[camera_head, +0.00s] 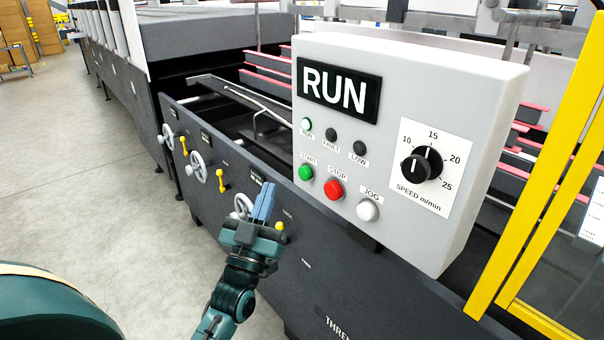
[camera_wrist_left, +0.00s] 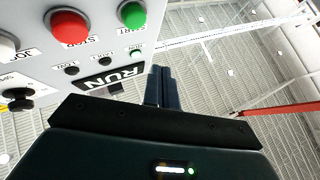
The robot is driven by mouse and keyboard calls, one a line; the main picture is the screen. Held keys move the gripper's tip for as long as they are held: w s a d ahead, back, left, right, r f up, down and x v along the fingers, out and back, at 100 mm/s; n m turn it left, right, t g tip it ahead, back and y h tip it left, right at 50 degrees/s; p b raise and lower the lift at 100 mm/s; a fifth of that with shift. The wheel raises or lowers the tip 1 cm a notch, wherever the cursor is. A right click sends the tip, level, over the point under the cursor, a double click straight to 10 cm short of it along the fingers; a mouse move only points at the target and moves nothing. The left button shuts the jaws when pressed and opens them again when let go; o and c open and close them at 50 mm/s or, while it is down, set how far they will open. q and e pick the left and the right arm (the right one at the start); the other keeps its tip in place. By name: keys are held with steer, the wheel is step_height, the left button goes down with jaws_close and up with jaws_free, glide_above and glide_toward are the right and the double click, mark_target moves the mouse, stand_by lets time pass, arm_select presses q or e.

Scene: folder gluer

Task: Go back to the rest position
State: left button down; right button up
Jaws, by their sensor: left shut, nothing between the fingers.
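My left gripper (camera_head: 264,203) is shut and empty. In the head view it points up in front of the machine's dark side panel, below and left of the control box (camera_head: 290,150). In the left wrist view its closed fingers (camera_wrist_left: 160,87) show beside the box face, apart from the buttons as far as I can tell. The box carries a green START button (camera_head: 306,172), a red STOP button (camera_head: 334,189), a white JOG button (camera_head: 368,210) and a speed knob (camera_head: 421,165). Its display reads RUN (camera_head: 339,90), and the RUN lamp (camera_head: 306,125) looks lit. My right gripper is not in view.
The folder gluer's dark side panel (camera_head: 330,275) runs along the left, with handwheels (camera_head: 197,166) and yellow-knobbed levers (camera_head: 222,181) sticking out. A yellow frame (camera_head: 545,160) stands at the right. The grey floor (camera_head: 110,200) at the left is clear.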

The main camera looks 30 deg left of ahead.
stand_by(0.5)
arm_select(q)
steer(key=s+d+f+m+g+h+p, duration=0.4)
steer(key=s+d+f+g+h+p, duration=0.3)
steer(key=s+d+f+g, duration=0.7)
steer(key=s+d+f+p, duration=0.1)
steer(key=s+d+f, duration=0.1)
steer(key=f, duration=0.3)
steer(key=shift+s+d+f+m, duration=0.2)
steer(key=shift+s+f+m, duration=0.2)
steer(key=shift+s, duration=0.25)
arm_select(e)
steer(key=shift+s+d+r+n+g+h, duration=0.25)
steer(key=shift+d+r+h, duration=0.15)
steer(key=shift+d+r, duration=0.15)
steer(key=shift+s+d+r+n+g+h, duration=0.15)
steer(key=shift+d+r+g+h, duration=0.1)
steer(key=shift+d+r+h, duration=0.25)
